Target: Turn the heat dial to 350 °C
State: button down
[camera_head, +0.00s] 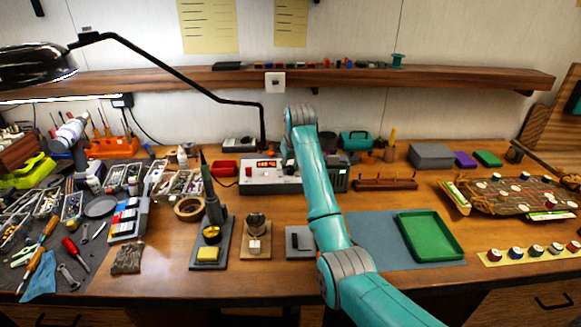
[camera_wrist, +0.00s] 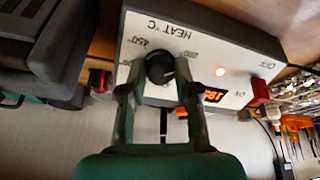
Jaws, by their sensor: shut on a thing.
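The heat dial (camera_wrist: 160,68) is a round black knob on the pale front panel of the soldering station (camera_wrist: 215,55), which appears upside down in the wrist view. "HEAT °C" and numbers such as 450° are printed around the dial. My gripper (camera_wrist: 160,76) has a finger on either side of the dial and is shut on it. I cannot tell where the dial's pointer stands. The red display (camera_wrist: 223,95) is lit but its digits are hard to read. In the head view the station (camera_head: 258,188) stands at the back of the bench, and my arm hides the dial and gripper.
A soldering iron in its stand (camera_head: 213,205) and a tape roll (camera_head: 189,208) stand left of the station. A green tray (camera_head: 430,237) lies on a blue-grey mat to the right. A lamp arm (camera_head: 180,68) reaches over the left side. A shelf (camera_head: 430,79) runs behind.

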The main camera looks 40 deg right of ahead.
jog(key=shift+m, duration=0.4)
jog(key=m, duration=0.6)
jog(key=shift+f+m+h, duration=0.1)
jog(key=shift+m+h, duration=0.2)
jog(key=shift+m, duration=0.1)
jog(key=m, duration=0.7)
jog(key=shift+a+h, duration=0.1)
jog(key=shift+h, duration=0.2)
jog(key=m, duration=0.7)
jog(key=shift+m+h, duration=0.3)
jog(key=m, duration=0.4)
jog(key=shift+a+m, duration=0.1)
jog(key=shift+m, duration=0.2)
jog(key=shift+m+g, duration=0.3)
jog(key=shift+m, duration=1.3)
